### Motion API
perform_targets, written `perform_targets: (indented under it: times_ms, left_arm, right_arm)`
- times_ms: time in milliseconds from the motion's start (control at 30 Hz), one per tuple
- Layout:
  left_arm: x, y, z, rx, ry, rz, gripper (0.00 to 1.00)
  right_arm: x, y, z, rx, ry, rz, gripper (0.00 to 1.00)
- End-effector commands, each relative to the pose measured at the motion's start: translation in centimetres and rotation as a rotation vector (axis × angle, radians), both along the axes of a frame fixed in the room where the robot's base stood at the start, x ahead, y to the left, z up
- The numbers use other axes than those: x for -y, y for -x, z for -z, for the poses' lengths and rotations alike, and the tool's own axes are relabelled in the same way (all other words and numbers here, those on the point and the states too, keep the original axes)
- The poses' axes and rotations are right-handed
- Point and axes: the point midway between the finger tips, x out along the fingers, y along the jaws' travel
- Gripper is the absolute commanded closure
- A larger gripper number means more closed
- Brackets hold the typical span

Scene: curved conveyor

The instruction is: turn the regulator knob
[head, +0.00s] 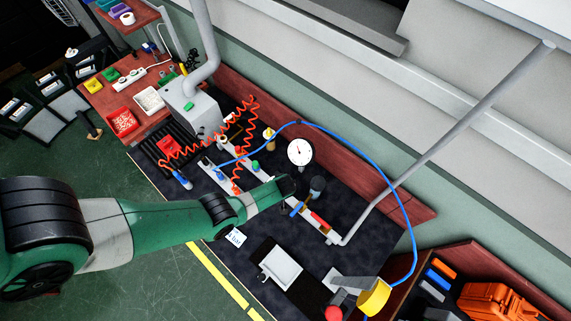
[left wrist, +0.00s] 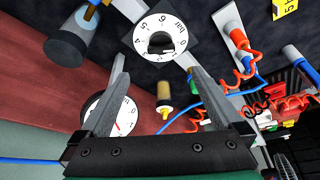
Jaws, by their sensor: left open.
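The regulator knob (left wrist: 160,43) is a dark knob at the middle of a white round dial (left wrist: 145,38) with black numbers, at the top of the left wrist view. My left gripper (left wrist: 158,66) is open, its two fingers pointing toward the dial. I cannot tell the exact gap to the knob. In the head view my green left arm reaches over the bench, and its end hides the knob. My right gripper is not in view.
A pressure gauge (head: 300,152) stands close to the arm's end; it shows partly behind a finger in the left wrist view (left wrist: 118,112). A dark cylinder (head: 318,186) stands beside the arm's end. A blue hose (head: 375,175) arcs over the bench; red coiled hoses (head: 220,143) lie left.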

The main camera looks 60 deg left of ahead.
Motion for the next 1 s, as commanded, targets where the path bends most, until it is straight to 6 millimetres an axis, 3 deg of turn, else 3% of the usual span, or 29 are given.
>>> perform_targets:
  times_ms: [267, 500, 700, 1000]
  left_arm:
    - [-0.4, 0.0, 2.0, -0.002, 0.003, -0.008, 0.0]
    - [-2.3, -0.5, 7.1, -0.003, 0.001, -0.007, 0.0]
    - [-3.7, -0.9, 10.2, -0.001, 0.001, -0.005, 0.0]
    - [-4.3, -1.1, 11.0, -0.001, 0.001, -0.003, 0.0]
  right_arm:
    - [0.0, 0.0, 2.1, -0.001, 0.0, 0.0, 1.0]
    - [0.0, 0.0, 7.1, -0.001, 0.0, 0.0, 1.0]
    - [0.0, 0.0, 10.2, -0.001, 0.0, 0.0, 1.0]
    - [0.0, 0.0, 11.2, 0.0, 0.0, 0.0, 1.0]
